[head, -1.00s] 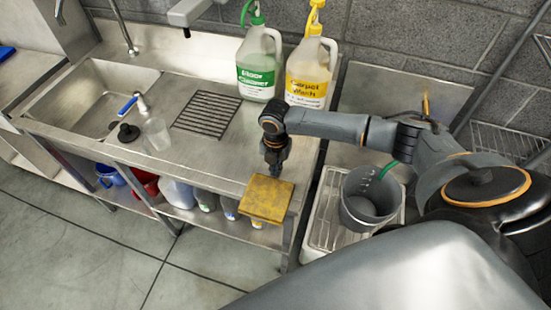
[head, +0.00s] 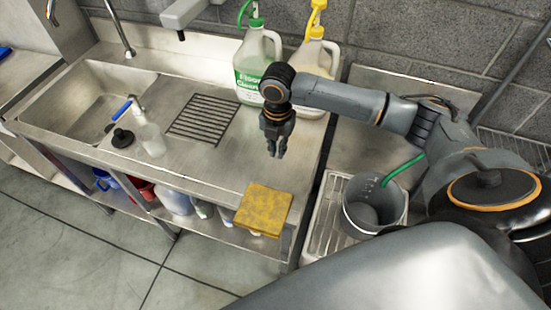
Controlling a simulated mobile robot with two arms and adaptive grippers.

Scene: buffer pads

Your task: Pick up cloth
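The yellow cloth (head: 263,208) is a flat square pad. It lies at the front right corner of the steel counter, with its front edge at or over the counter's edge. My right gripper (head: 277,150) points down above the counter, behind the cloth and apart from it. Its fingers look close together and nothing shows between them; whether they are open or shut is unclear at this size. My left gripper is not in view.
Two large jugs, one green-labelled (head: 257,62) and one with a yellow pump (head: 318,52), stand behind my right gripper. A grey bucket (head: 374,205) stands right of the counter. A drain grate (head: 203,118), clear cup (head: 151,140) and sink (head: 90,95) lie left.

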